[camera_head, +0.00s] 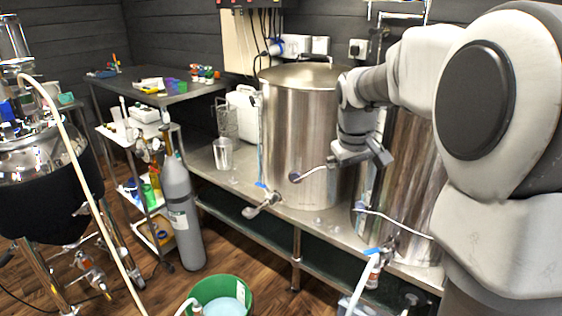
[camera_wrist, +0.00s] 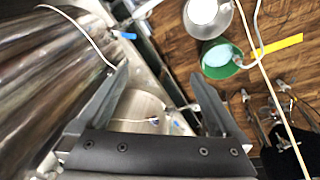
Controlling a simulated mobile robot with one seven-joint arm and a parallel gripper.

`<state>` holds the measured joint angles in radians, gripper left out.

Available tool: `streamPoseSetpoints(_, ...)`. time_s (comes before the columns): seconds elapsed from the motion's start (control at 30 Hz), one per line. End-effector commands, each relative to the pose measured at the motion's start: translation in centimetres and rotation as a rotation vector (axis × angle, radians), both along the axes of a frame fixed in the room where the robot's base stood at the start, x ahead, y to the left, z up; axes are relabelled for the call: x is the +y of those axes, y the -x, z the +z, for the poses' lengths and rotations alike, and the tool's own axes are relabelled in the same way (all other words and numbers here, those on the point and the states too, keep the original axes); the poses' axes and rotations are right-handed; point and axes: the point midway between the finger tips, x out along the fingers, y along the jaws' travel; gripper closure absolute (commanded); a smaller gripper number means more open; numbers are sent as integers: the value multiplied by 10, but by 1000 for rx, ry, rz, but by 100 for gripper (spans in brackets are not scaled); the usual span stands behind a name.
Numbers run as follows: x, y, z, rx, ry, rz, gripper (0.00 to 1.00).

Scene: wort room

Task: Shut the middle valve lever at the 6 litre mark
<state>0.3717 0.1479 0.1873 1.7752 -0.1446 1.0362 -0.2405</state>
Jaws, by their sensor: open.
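Two blue valve levers show in the head view. One blue lever (camera_head: 262,185) sits on the steel tap of the large lidded pot (camera_head: 300,135). The other blue lever (camera_head: 373,251) sits on the right-hand pot's tap, with a pale hose (camera_head: 360,285) running down from it. I cannot tell which is the middle valve. A blue lever (camera_wrist: 125,35) shows in the wrist view beyond my left fingertip. My gripper (camera_wrist: 160,80) is open and empty, apart from the levers. In the head view it hangs beside the lidded pot. No 6 litre mark is readable.
A green bucket (camera_head: 190,300) with pale liquid stands on the floor at the front. A grey gas cylinder (camera_head: 181,215) stands left of the steel bench (camera_head: 225,188). The right-hand pot (camera_head: 408,190) is partly hidden by my arm. A glass (camera_head: 223,155) stands on the bench.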

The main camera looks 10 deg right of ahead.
Motion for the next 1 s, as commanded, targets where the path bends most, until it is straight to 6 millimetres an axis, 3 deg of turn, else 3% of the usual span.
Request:
streamPoseSetpoints(0.1, -28, -25, -19, 44, -14, 0, 0)
streamPoseSetpoints(0.3, -73, -57, -56, 100, -49, 0, 0)
streamPoseSetpoints(0.6, -135, -81, -114, 153, -113, -12, 0)
streamPoseSetpoints(0.8, -153, -84, -132, 165, -131, -17, 0)
streamPoseSetpoints(1.0, -154, -83, -152, 168, -135, -18, 0)
